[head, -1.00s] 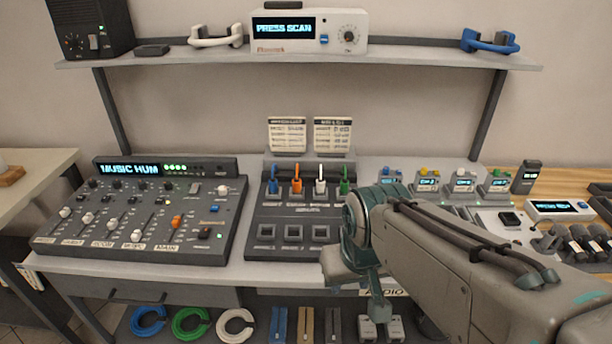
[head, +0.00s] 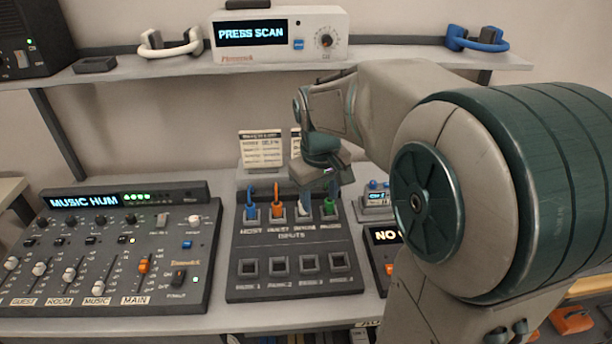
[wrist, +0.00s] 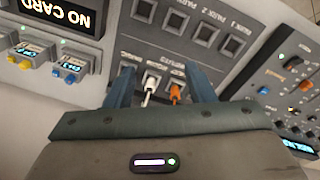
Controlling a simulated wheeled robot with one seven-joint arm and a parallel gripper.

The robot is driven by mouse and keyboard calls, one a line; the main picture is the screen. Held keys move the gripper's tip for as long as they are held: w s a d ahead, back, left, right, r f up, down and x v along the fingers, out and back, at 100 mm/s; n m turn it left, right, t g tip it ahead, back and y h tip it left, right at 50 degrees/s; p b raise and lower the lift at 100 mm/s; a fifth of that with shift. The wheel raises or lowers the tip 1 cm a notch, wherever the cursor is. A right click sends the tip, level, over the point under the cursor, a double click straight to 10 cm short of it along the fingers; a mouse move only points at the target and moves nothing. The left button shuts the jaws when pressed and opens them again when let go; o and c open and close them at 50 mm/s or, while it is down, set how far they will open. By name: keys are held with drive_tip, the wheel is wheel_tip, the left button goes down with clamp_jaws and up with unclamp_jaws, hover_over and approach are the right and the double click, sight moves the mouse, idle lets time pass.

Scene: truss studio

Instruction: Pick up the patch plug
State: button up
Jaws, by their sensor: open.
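Patch plugs stand in a row in the upper sockets of the dark patch panel (head: 290,245): blue (head: 250,210), orange (head: 277,208), white (head: 304,210) and green (head: 329,208). My gripper (head: 325,182) is over the right part of this row in the head view and partly hides the white and green plugs. In the wrist view my gripper (wrist: 160,85) is open, with the white plug (wrist: 150,82) and orange plug (wrist: 175,92) showing between its two blue fingers. It holds nothing. The green and blue plugs are not clearly seen there.
Several empty sockets (head: 280,266) line the panel's lower row. A mixing console (head: 110,250) stands at left. A "NO CARD" unit (wrist: 75,12) and small coloured-button boxes (wrist: 30,50) are beside the panel. A shelf (head: 200,67) with a scanner unit (head: 280,35) runs above.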

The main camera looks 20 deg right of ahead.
drive_tip(key=w+d+f+n+g+p, duration=0.2)
drive_tip(key=w+d, duration=0.2)
drive_tip(key=w, duration=0.8)
drive_tip(key=n+p, duration=0.2)
approach(329, 200)
drive_tip(key=shift+g, duration=0.4)
drive_tip(key=f, duration=0.3)
drive_tip(key=f+p, duration=0.1)
drive_tip(key=f, duration=0.1)
drive_tip(key=shift+s+d+f, duration=0.3)
drive_tip(key=shift+s+d+f+p, duration=0.1)
drive_tip(key=shift+f+p, duration=0.35)
drive_tip(key=shift+f, duration=0.85)
drive_tip(key=shift+s+f+p, duration=0.1)
drive_tip(key=shift+f+p, duration=0.35)
drive_tip(key=shift+f, duration=0.85)
drive_tip(key=c, duration=1.1)
